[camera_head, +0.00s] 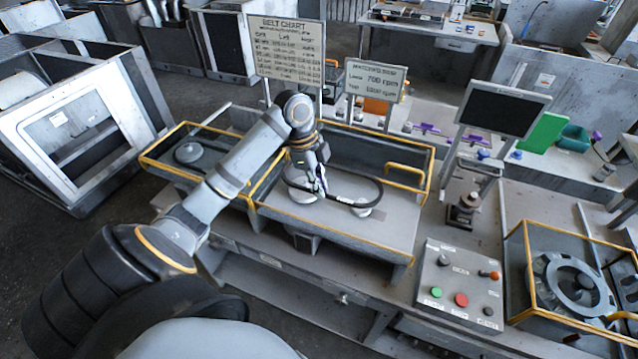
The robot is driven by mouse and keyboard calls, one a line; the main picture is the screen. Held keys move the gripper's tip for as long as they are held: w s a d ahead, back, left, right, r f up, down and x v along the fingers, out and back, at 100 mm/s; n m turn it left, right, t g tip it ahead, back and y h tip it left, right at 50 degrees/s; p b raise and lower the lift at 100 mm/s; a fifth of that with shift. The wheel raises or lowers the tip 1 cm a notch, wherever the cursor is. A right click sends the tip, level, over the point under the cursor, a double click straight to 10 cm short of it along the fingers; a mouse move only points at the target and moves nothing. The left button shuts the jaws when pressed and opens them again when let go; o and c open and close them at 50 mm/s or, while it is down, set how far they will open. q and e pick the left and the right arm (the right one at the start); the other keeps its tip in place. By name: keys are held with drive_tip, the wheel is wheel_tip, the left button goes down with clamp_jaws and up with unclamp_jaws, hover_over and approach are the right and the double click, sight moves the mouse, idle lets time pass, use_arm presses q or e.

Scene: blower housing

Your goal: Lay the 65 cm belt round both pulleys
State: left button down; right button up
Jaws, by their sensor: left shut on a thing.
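The black belt (381,188) is a loop over the floor of the yellow-edged open housing (330,228). My left gripper (319,186) reaches in from the left, points down and is shut on the belt near the left pulley. The left pulley (303,194), a pale disc, is partly hidden by the gripper and belt. The right pulley (367,208) is a smaller pale disc by the belt's right end. I cannot tell whether the belt sits in either pulley's groove. My right gripper is not in view.
A belt chart board (288,50) and a smaller rpm sign (374,80) stand behind the housing. A control box (458,285) with buttons is at front right, a caged fan (575,285) beyond it. A dark screen (502,108) stands at back right.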

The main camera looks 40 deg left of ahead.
use_arm(q)
wheel_tip(320, 180, down, 4)
drive_tip(key=b, duration=0.3)
drive_tip(key=shift+r, duration=0.2)
drive_tip(key=shift+f, duration=0.2)
drive_tip(key=shift+w+f, duration=0.15)
drive_tip(key=shift+f, duration=0.35)
drive_tip(key=shift+s+a+f, duration=0.1)
drive_tip(key=shift+s, duration=0.1)
drive_tip(key=shift+w, duration=0.1)
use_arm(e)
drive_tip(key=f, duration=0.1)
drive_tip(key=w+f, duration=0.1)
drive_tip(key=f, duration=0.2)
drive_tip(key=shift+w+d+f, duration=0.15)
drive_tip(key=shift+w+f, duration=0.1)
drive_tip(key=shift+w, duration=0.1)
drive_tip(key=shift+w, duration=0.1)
